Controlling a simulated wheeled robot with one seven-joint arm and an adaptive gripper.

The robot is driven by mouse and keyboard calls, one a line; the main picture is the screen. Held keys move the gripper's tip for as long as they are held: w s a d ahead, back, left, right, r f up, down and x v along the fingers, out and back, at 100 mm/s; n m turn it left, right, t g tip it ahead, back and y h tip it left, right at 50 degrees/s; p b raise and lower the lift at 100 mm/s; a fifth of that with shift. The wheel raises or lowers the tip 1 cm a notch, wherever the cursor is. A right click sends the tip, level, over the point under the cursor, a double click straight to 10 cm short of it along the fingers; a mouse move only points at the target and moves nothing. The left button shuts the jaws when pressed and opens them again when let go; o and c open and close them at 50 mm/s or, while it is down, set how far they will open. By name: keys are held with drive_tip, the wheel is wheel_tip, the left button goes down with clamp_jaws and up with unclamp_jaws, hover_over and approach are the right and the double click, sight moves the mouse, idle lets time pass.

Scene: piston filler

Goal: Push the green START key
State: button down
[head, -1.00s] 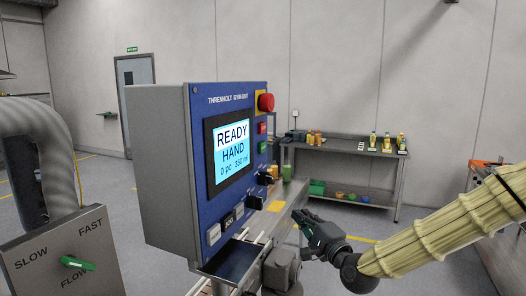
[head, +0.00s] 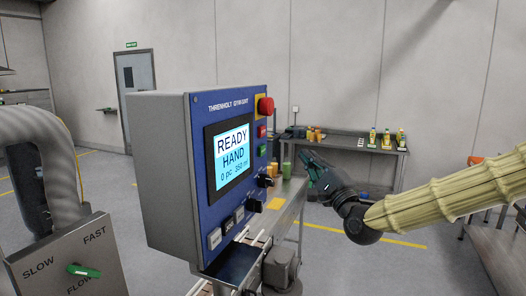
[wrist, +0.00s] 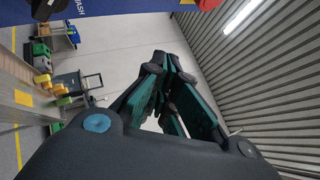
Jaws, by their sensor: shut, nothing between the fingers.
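The green START key (head: 262,150) sits on the right part of the blue control panel (head: 200,120), below a red key (head: 262,132). My gripper (head: 306,160) is shut and empty, in the air to the right of the panel and apart from it, about level with the green key. In the wrist view my gripper (wrist: 172,75) shows its fingers together. There the blue panel edge (wrist: 130,8) shows along the top, and the green key is not visible.
A red mushroom button (head: 266,105) stands out above the keys, and dark knobs (head: 265,181) sit below. The screen (head: 232,158) reads READY, HAND. A conveyor (head: 285,205) runs beneath the panel. A bench with bottles (head: 350,148) stands behind.

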sight(263, 150)
drive_tip(key=w+a, duration=0.2)
drive_tip(key=a, duration=0.6)
drive_tip(key=shift+w, duration=0.35)
drive_tip(key=shift+a+f, duration=0.1)
drive_tip(key=shift+a, duration=0.2)
idle(1.1)
drive_tip(key=shift+w+a+b, duration=0.1)
drive_tip(key=shift+a+b, duration=0.15)
drive_tip(key=shift+b, duration=0.05)
